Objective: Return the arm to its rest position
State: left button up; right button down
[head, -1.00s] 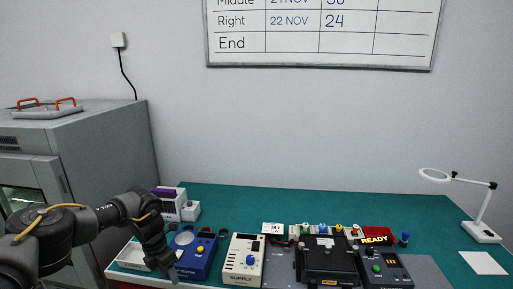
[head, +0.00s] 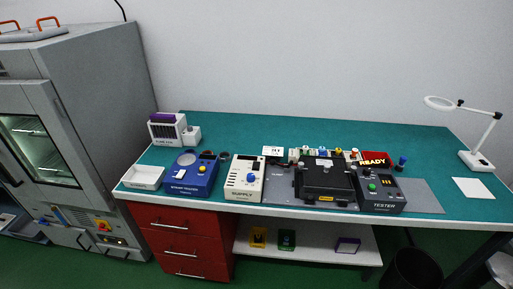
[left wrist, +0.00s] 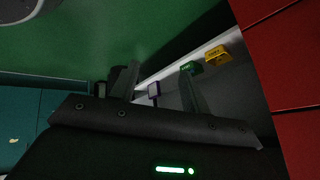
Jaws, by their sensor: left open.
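My left gripper (left wrist: 160,72) shows in the left wrist view, its two dark fingers spread apart with nothing between them. It is not in the head view. Beyond the fingers are the white lower shelf with a yellow bin (left wrist: 217,55), a green bin (left wrist: 191,68) and a purple-framed box (left wrist: 154,89). My right gripper is in neither view.
The green-topped bench (head: 300,128) carries a blue station (head: 190,177), a white supply (head: 245,180), a black fixture (head: 326,178) and a tester (head: 382,190). A grey oven (head: 85,120) stands left. Red drawers (head: 180,240) are below; a black bin (head: 412,270) stands right.

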pick_arm(q)
jog(key=s+a+f+n+g+y, duration=0.1)
jog(key=s+a+f+n, duration=0.3)
jog(key=s, duration=0.7)
jog(key=s+a+f+n+g+y+b, duration=0.1)
jog(key=s+a+f+n+y, duration=0.1)
jog(key=s, duration=0.9)
jog(key=s+a+f+n+g+y, duration=0.2)
jog(key=s+a+f+n, duration=0.3)
jog(key=s, duration=0.6)
jog(key=shift+s+a+f+n, duration=0.3)
jog(key=shift+s+a+n, duration=0.15)
jog(key=shift+a, duration=0.7)
